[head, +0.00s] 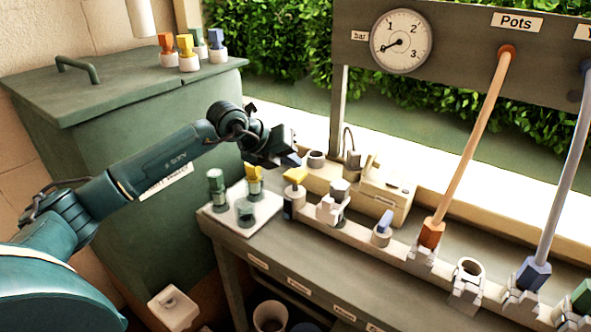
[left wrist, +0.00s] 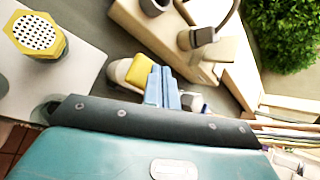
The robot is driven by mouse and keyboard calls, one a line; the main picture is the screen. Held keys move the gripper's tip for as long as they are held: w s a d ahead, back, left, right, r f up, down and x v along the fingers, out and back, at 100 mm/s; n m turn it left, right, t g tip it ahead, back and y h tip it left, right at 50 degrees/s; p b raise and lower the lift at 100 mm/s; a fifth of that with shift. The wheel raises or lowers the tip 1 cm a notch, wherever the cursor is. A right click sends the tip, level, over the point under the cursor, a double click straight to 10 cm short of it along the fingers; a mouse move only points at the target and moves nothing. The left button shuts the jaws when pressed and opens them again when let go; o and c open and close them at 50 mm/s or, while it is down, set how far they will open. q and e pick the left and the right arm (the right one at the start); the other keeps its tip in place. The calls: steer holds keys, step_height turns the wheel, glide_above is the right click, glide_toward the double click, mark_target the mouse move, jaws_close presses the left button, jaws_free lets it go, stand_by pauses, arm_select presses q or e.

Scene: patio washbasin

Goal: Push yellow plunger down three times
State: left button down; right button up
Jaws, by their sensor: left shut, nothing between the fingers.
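A yellow plunger (head: 295,175) tops a pale fitting at the left end of the bench's front rail. It also shows in the left wrist view (left wrist: 139,69), partly hidden by my fingers. My right gripper is not in view.
A white tray (head: 225,222) holds a yellow-topped nozzle (head: 253,182) and green pieces. A pressure gauge (head: 400,41) hangs on the back panel. A beige box (head: 386,197) and hose connectors stand to the right. A green bin (head: 170,215) stands left of the bench.

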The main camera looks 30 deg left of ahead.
mark_target(292, 175)
arm_select(q)
steer(key=shift+r+p, duration=1.7)
steer(key=shift+r, duration=1.05)
steer(key=shift+d, duration=0.1)
